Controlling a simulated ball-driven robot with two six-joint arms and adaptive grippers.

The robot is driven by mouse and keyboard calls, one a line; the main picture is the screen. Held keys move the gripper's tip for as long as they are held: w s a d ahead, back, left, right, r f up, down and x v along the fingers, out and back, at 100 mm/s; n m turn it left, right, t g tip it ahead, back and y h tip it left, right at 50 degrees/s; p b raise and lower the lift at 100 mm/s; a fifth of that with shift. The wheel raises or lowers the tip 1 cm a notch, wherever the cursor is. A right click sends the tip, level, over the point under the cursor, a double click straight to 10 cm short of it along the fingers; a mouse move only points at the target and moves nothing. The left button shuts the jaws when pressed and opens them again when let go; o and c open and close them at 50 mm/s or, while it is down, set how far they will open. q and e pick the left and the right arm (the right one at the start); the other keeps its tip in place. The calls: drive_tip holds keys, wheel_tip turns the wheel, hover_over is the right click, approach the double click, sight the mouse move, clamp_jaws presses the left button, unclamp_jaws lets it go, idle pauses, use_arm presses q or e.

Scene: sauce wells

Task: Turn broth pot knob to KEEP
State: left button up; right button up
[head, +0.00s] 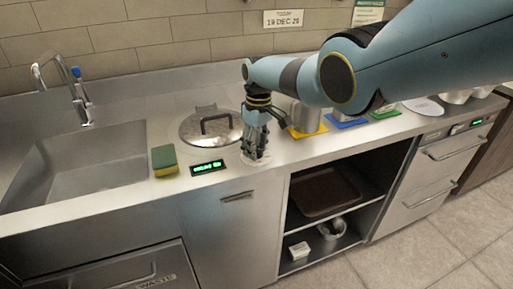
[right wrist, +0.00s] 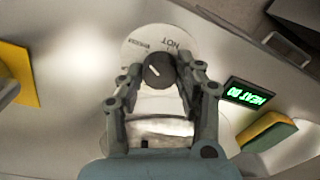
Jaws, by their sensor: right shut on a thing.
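The broth pot (head: 190,128) is sunk in the counter under a round steel lid with a dark handle. My right gripper (head: 254,155) points down at the counter just right of the pot and the green display. In the right wrist view, the dark round knob (right wrist: 158,70) sits on a white dial plate (right wrist: 140,42) with lettering around it. My right gripper's fingers (right wrist: 160,78) are shut on the knob from both sides. The knob has a light pointer mark. Part of the lettering is hidden by the fingers, and I cannot read KEEP. My left gripper is not in view.
A green-lit display (head: 208,167) stands left of the knob, with a green-and-yellow sponge (head: 165,160) beyond it. A sink (head: 75,165) is at the left. Metal containers on yellow, blue and green mats (head: 308,131) stand to the right. An open shelf with a brown tray (head: 325,192) is below.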

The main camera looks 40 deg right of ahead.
drive_tip(key=n, duration=0.6)
drive_tip(key=shift+n+b, duration=0.3)
drive_tip(key=shift+b, duration=0.1)
drive_tip(key=n, duration=0.5)
drive_tip(key=shift+n, duration=0.4)
drive_tip(key=o, duration=1.1)
drive_tip(key=shift+o, duration=0.2)
drive_tip(key=shift+r, duration=0.15)
wheel_tip(320, 180, up, 12)
drive_tip(key=shift+w, duration=0.35)
drive_tip(key=shift+f, duration=0.2)
